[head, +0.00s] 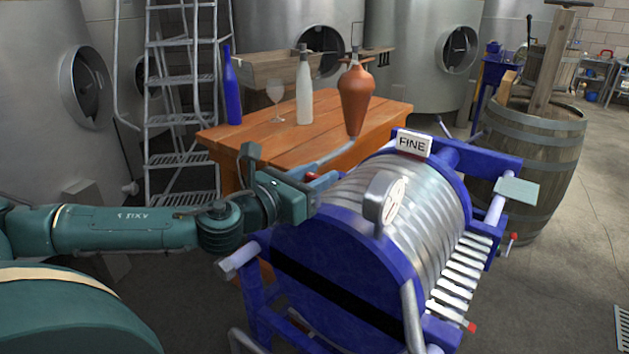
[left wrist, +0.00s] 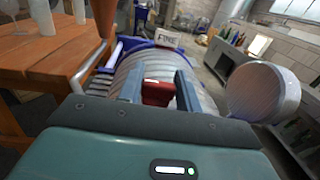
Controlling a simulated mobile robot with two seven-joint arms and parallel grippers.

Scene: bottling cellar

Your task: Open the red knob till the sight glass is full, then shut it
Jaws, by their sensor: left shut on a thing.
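My left gripper (head: 318,182) is at the near left side of a blue-framed filter press with a ribbed steel body (head: 432,205). In the left wrist view its two grey-blue fingers (left wrist: 158,90) are closed on the red knob (left wrist: 159,93), one on each side. Only a small red part of the knob (head: 312,177) shows in the head view, behind the fingers. A round gauge-like piece with a pale face (head: 394,202) stands on the press. I cannot clearly make out the sight glass or its level. My right gripper is not in view.
An orange wooden table (head: 270,140) behind holds a blue bottle (head: 232,90), a pale bottle (head: 304,95) and a wine glass (head: 275,97). A brown amphora-like vessel (head: 355,98) is at its front edge. A barrel (head: 535,150) stands right; steel tanks are behind.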

